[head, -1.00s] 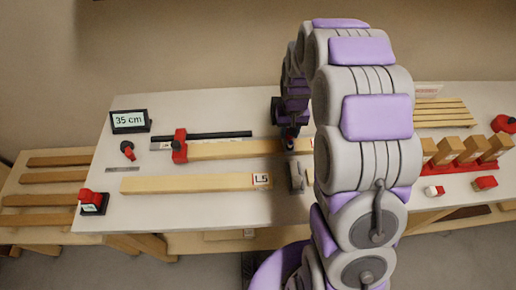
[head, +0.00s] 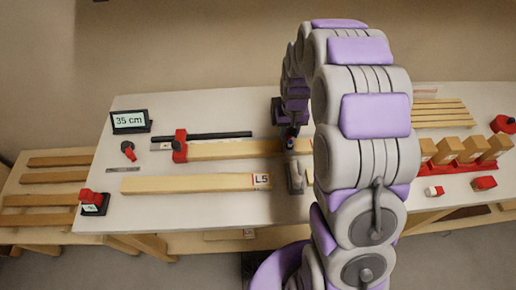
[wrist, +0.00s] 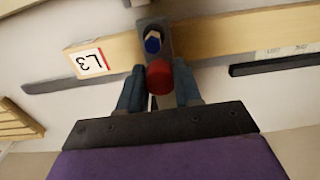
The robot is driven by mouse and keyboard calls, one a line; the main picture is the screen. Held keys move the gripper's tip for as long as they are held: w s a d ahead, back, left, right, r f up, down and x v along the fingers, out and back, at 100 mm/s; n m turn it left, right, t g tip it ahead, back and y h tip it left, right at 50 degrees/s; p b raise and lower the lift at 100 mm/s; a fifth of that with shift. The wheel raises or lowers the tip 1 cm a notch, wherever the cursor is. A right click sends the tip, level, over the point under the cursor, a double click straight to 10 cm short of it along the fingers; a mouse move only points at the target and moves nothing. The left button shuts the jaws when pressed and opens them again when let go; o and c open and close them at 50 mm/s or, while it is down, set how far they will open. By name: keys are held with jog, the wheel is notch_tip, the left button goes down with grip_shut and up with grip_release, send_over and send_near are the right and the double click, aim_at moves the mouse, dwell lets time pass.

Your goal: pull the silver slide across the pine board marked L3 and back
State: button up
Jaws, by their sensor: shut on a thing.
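The pine board marked L3 (wrist: 230,33) runs across the wrist view, with its L3 label (wrist: 88,62) left of the silver slide. The silver slide (wrist: 143,23) sits across this board and carries a blue bolt and a red knob (wrist: 160,77). My gripper (wrist: 159,82) has its two fingers on either side of the red knob and is shut on it. In the head view, the L3 board (head: 235,149) lies behind the L5 board. The grey slide (head: 296,176) shows near its right end, below my gripper (head: 290,133), and my arm hides what lies further right.
The L5 board (head: 195,183) lies in front, parallel. A red clamp (head: 179,146) with a dark bar (head: 205,136) sits at the left of the L3 board. A display reading 35 cm (head: 130,121) stands at back left. Wooden blocks in a red rack (head: 450,165) are at right.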

jog(key=shift+w+r+p, duration=0.1)
jog(key=shift+w+p, duration=0.75)
jog(key=shift+w, duration=2.9)
jog(key=o, duration=0.9)
jog(key=shift+r+p, duration=1.4)
jog(key=shift+r, duration=3.05)
